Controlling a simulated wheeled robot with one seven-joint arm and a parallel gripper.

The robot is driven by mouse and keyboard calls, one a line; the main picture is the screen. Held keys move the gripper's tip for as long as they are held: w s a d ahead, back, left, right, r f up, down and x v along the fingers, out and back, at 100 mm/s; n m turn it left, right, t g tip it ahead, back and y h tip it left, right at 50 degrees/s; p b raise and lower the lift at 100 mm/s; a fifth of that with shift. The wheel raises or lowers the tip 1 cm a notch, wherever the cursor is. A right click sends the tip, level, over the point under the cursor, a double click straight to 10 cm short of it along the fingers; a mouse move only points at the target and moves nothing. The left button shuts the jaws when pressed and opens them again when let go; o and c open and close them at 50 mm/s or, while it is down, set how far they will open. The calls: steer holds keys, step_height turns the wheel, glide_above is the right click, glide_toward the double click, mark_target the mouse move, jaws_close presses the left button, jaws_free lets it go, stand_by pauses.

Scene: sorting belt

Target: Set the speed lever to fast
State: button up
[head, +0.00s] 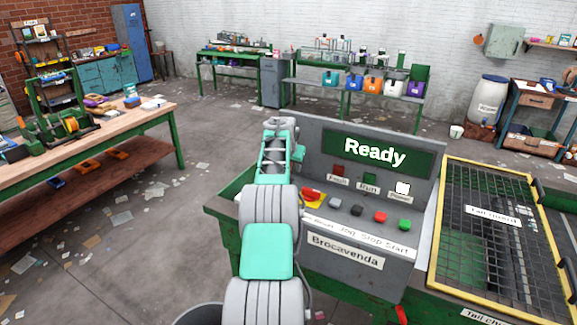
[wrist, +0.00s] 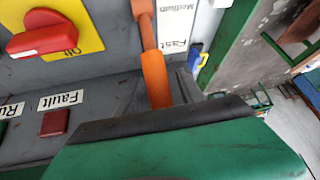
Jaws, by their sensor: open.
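The orange speed lever (wrist: 154,72) rises at the top middle of the wrist view. It stands beside a white scale strip (wrist: 178,28) marked Medium and Fast; I cannot tell which mark it is set to. My gripper (wrist: 175,130) shows at the bottom of the wrist view as a green body with a dark edge, and is open. The lever's lower end in the picture meets this dark edge; whether it touches cannot be told. In the head view my arm hides the lever and gripper. The control panel (head: 345,262) stands right of my arm.
A red rotary switch (wrist: 45,38) on a yellow plate marked Off and a red Fault lamp (wrist: 55,122) are left of the lever. The screen (head: 376,152) reads Ready. Several push buttons line the panel. A yellow-framed mesh guard (head: 490,214) stands to the right.

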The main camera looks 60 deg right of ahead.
steer(key=b+v, duration=0.3)
steer(key=v, duration=0.4)
steer(key=shift+a+r, duration=0.2)
steer(key=shift+r, duration=0.15)
